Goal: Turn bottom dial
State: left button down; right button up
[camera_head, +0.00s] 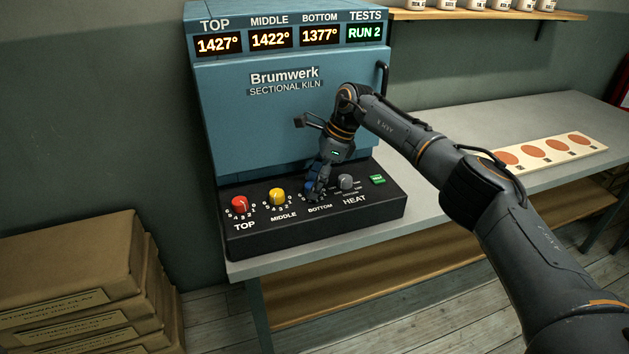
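The blue kiln (235,115) stands on the table, with a black control panel (378,211) in front of it. The panel carries a red TOP dial (240,205), a yellow MIDDLE dial (277,197), a blue BOTTOM dial (310,188) and a grey HEAT dial (346,182). My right gripper (316,183) points down at the bottom dial and partly hides it. I cannot tell whether its fingers are closed on the dial. The displays (321,36) read TOP 1427°, MIDDLE 1422°, BOTTOM 1377° and RUN 2. My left gripper is not in view.
A green button (377,180) sits at the panel's right. A pale board with orange discs (550,153) lies on the grey table (460,119) to the right. Stacked clay boxes (75,255) stand at the lower left. A shelf (480,14) with white jars is above.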

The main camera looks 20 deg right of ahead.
jog(key=shift+d+r, duration=0.1)
jog(key=shift+r, duration=0.1)
jog(key=v, duration=1.1)
jog(key=shift+r, duration=0.3)
jog(key=shift+s+d+f, duration=0.1)
